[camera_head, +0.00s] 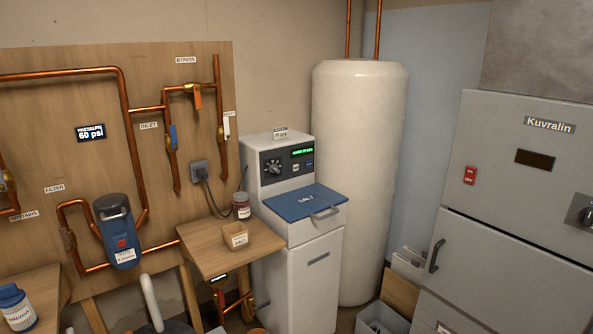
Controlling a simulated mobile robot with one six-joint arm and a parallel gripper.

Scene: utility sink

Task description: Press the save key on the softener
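The softener (297,262) is a white cabinet standing in the middle of the view. Its dark control panel (285,171) is on the upper front and carries a round knob (273,166). A lit green display (302,152) sits at the panel's upper right; its text is too small to read surely. Below the display are a small pale key (296,167) and a small blue key (309,164). Their labels are too small to tell which is the save key. A blue lid marked SALT (295,204) lies shut below the panel. My gripper is not in view.
A wooden table (207,246) with a salt box (235,236) and a jar (241,206) stands left of the softener. A white tank (357,180) is behind at right. A grey Kuvralin cabinet (520,190) fills the right. Copper pipes run along the left wall board.

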